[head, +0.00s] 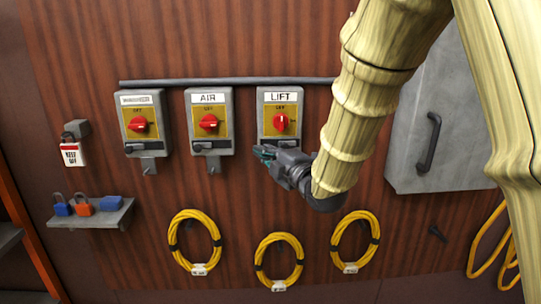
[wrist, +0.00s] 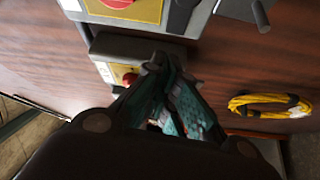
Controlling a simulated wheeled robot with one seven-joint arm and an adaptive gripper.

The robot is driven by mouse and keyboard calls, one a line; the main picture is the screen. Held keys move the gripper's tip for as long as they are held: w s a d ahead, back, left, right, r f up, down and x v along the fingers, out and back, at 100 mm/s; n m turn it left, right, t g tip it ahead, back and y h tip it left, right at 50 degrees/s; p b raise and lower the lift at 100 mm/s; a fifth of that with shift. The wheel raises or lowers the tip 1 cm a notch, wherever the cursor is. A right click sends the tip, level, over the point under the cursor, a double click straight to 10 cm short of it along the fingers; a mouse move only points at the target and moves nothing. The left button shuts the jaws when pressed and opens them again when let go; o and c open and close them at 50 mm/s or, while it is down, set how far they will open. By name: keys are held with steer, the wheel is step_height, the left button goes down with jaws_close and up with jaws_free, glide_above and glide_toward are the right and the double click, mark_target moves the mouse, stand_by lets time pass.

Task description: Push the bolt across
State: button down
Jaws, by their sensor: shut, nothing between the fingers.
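The LIFT switch box (head: 268,107) is on the wood panel, with a yellow plate and a red knob (head: 281,122) whose white mark stands upright. A dark bolt (head: 288,143) lies along its lower edge, partly hidden by my gripper. My gripper (head: 262,153) is shut and empty, just below the left part of the LIFT box. In the wrist view my gripper's teal-padded fingers (wrist: 165,72) come together near a neighbouring box, and a box with a red knob (wrist: 117,3) is cut off at the top. Contact with the bolt cannot be told.
The AIR box (head: 208,98) and another switch box (head: 142,107) stand to the left, each with a red knob and a bolt. A grey pipe (head: 220,81) runs above. A shelf (head: 100,215) holds padlocks. Yellow coils (head: 278,262) hang below. A grey cabinet (head: 455,150) stands at right.

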steer(key=b+v, duration=0.2)
steer(key=v, duration=0.6)
steer(key=shift+d, duration=0.35)
steer(key=s+d+f+m+g+h, duration=0.2)
steer(key=s+d+f+m, duration=0.15)
steer(key=f, duration=0.95)
steer(key=s+d+f+m+g+h, duration=0.2)
steer(key=f+m, duration=0.3)
steer(key=f, duration=0.8)
steer(key=s+d+f+m+g+h, duration=0.2)
steer(key=s+d+f+m+h, duration=0.15)
steer(key=f, duration=1.05)
steer(key=s+d+f+m+g, duration=0.2)
steer(key=s+f+m+g, duration=0.1)
steer(key=s+f, duration=0.5)
steer(key=s+d+f+m+g+h, duration=0.1)
steer(key=s+d+f+m+g, duration=0.1)
steer(key=s+f, duration=0.6)
steer(key=s+d+f+m+g+h, duration=0.1)
steer(key=s+f+m+g, duration=0.4)
steer(key=s, duration=1.1)
step_height(320, 180, down, 3)
steer(key=shift+d+f+m, duration=0.1)
steer(key=shift+d+m, duration=0.35)
steer(key=shift+m, duration=0.05)
